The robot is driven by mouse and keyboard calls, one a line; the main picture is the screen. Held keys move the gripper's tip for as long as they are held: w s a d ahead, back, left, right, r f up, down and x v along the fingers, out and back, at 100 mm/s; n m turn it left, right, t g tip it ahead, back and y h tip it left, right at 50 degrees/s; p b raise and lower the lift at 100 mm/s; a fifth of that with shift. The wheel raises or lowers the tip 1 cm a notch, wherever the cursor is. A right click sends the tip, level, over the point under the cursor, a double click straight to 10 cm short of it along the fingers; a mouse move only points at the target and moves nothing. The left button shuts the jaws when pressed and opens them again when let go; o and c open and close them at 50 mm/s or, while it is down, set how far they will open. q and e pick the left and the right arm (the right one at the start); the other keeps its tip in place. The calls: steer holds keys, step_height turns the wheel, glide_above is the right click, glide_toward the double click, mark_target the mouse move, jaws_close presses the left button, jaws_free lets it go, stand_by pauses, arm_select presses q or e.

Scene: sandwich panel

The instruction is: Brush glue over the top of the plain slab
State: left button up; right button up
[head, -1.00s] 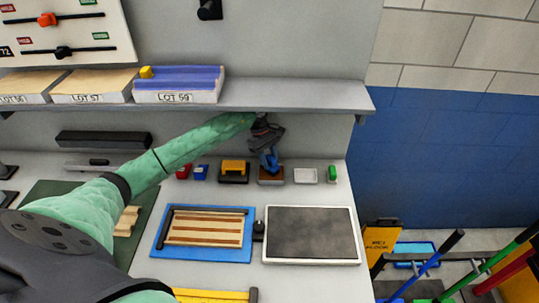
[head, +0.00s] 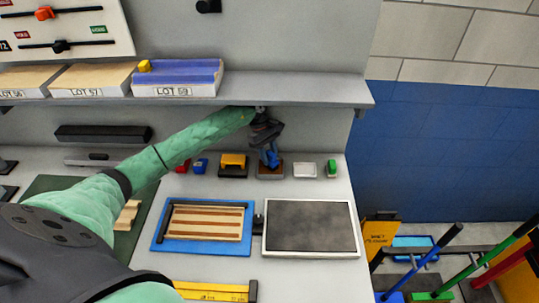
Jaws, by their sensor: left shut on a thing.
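My left gripper (head: 270,155) is at the back of the bench, under the shelf, shut on a small blue-handled thing that looks like the brush. Its lower end is at a brown block or dish (head: 270,174); whether it touches or sits in it is too small to tell. A dark grey flat slab (head: 310,228) with a plain top lies in a white-rimmed tray (head: 358,256) at the right front of the bench. A striped wooden panel (head: 205,222) lies in a blue tray (head: 160,246) left of it. My right gripper is not in view.
Beside the brown block stand a yellow-topped black block (head: 232,161), a white dish (head: 305,170) and a green block (head: 332,168). The shelf (head: 290,92) overhangs the arm. A yellow bar (head: 215,291) lies at the front edge.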

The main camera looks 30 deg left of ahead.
arm_select(q)
steer(key=shift+f+b, duration=0.4)
stand_by(0.5)
steer(key=shift+f+b, duration=0.1)
steer(key=shift+b, duration=0.6)
stand_by(3.0)
